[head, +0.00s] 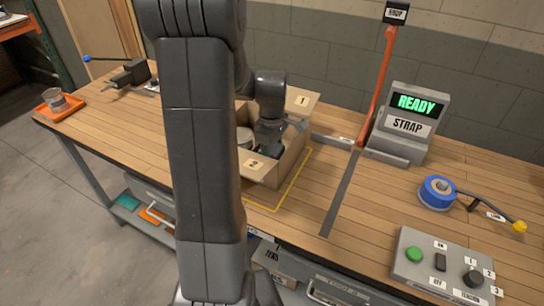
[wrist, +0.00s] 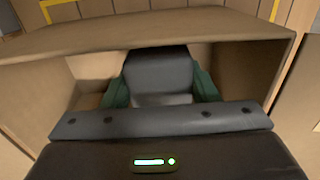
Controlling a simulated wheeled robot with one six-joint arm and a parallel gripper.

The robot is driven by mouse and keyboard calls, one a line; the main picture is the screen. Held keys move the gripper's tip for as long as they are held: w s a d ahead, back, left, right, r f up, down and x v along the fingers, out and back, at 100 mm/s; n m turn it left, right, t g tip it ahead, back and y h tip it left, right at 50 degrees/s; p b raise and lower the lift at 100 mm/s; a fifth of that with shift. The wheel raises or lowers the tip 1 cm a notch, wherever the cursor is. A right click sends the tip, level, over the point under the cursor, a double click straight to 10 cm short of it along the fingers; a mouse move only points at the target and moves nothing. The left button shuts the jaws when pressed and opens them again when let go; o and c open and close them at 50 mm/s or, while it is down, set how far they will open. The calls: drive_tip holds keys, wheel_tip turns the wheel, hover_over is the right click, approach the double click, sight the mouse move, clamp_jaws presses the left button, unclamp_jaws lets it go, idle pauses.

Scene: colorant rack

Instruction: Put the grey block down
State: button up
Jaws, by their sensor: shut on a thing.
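The grey block (wrist: 158,78) shows in the wrist view between the two green-padded fingers of my gripper (wrist: 160,92). My gripper is shut on it. Both are inside the open cardboard box (wrist: 225,42), whose wall runs across the view beyond the block. In the head view my gripper (head: 267,148) reaches down into the same box (head: 290,160) on the workbench. The block cannot be made out there. I cannot tell whether the block touches the box floor.
A pale round item (head: 244,136) shows in the box's left part, partly behind my arm. Box flaps marked 1 (head: 303,101) and 2 (head: 255,167) stand open. A yellow outline (head: 292,192) surrounds the box. Right of it are an orange lever (head: 377,85) and a READY display (head: 416,104).

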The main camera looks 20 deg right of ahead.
drive_tip(key=shift+f, duration=1.2)
drive_tip(key=shift+f, duration=0.15)
drive_tip(key=o, duration=0.9)
drive_tip(key=shift+o, duration=0.2)
wheel_tip(320, 180, up, 12)
drive_tip(key=shift+r, duration=0.2)
drive_tip(key=shift+o, duration=0.5)
